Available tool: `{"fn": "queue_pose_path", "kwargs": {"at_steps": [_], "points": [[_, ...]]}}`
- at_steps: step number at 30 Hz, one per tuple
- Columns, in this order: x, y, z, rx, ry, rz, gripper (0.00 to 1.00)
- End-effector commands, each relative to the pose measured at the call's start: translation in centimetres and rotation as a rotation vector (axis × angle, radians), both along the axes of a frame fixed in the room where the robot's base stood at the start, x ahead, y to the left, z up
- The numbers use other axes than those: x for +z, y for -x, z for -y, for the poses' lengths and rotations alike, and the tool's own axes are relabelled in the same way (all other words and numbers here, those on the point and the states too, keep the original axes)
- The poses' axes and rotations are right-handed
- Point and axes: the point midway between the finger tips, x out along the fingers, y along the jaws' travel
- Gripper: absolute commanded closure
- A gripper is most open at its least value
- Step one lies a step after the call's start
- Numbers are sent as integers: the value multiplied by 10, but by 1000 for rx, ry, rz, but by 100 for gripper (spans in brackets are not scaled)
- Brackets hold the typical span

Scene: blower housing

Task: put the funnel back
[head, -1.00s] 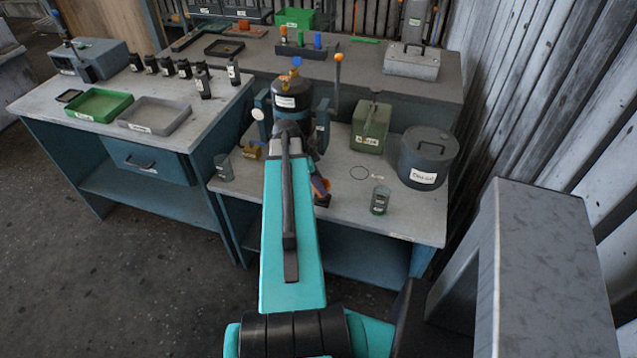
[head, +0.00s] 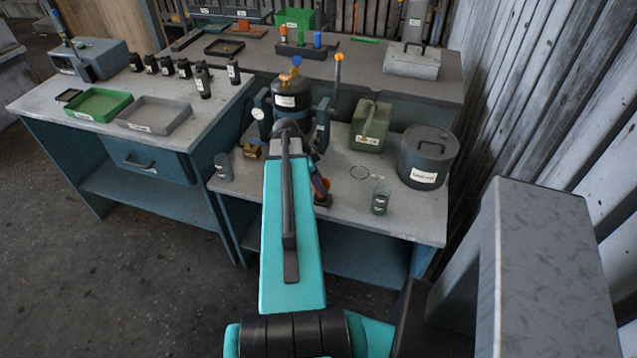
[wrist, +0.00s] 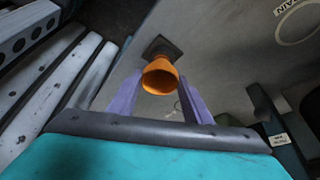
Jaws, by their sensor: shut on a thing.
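The orange funnel (wrist: 160,76) is between the two purple fingers of my gripper (wrist: 160,98) in the wrist view, and my gripper is shut on it. A dark square base (wrist: 161,47) on the table shows just behind the funnel; I cannot tell whether the two touch. In the head view my gripper (head: 319,187) is low over the front of the workbench, largely hidden by my arm. The dark base (head: 323,201) shows beside it there. A dark labelled vessel (head: 291,100) with a blue knob stands behind my gripper.
On the workbench (head: 400,222) are a green canister (head: 371,128), a lidded grey pot (head: 428,157), a small glass jar (head: 380,199), a marked ring (head: 360,172) and a grey cup (head: 224,167). A lever with an orange knob (head: 339,57) rises beside the vessel.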

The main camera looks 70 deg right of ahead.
Motion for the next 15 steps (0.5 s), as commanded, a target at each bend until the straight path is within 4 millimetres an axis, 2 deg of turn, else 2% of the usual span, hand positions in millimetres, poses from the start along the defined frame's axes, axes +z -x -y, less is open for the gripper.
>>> {"fn": "queue_pose_path", "kwargs": {"at_steps": [5, 6, 10, 15], "points": [[0, 0, 0, 0, -1, -1, 68], [0, 0, 0, 0, -1, -1, 54], [0, 0, 0, 0, -1, -1, 33], [0, 0, 0, 0, -1, -1, 33]]}}
